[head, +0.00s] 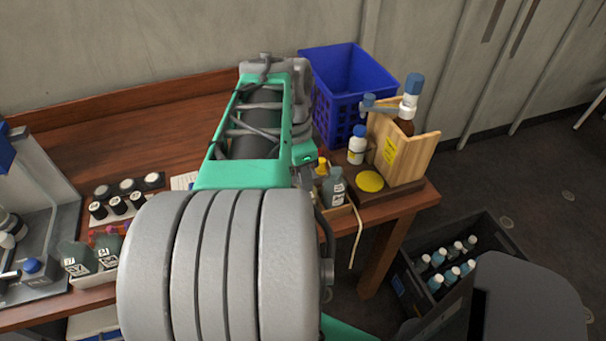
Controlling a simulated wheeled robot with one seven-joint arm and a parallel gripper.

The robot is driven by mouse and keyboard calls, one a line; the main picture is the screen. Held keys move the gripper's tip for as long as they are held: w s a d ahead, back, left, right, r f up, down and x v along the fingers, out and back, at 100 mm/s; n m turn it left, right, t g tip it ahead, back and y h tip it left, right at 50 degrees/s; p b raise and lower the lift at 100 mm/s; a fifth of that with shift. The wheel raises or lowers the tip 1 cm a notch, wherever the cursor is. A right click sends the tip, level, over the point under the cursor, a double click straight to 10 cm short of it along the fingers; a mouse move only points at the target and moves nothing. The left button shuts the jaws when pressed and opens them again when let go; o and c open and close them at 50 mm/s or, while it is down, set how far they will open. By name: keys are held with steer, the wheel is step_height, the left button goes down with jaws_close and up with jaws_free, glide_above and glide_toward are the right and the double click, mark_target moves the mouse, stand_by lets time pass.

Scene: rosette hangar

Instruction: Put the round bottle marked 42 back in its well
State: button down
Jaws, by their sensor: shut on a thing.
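My teal and grey arm fills the middle of the head view and reaches out over the wooden bench. Its far end bends down beside the small bottles at the bench's right part. My gripper's fingers and whatever they hold are hidden behind the arm. A grey bottle with a white label (335,187) stands right of the arm's end, by a low wooden tray edge (338,213). I cannot read its label. No mark 42 is legible, and no empty well can be made out.
Square labelled bottles (78,260) stand at left. A dark crate (408,290) of bottles sits below right.

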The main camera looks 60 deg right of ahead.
stand_by(0.3)
steer(key=c, duration=1)
jaws_free()
steer(key=shift+o, duration=0.5)
steer(key=o, duration=0.3)
step_height(320, 180, up, 8)
steer(key=p, duration=0.5)
steer(key=shift+f, duration=0.25)
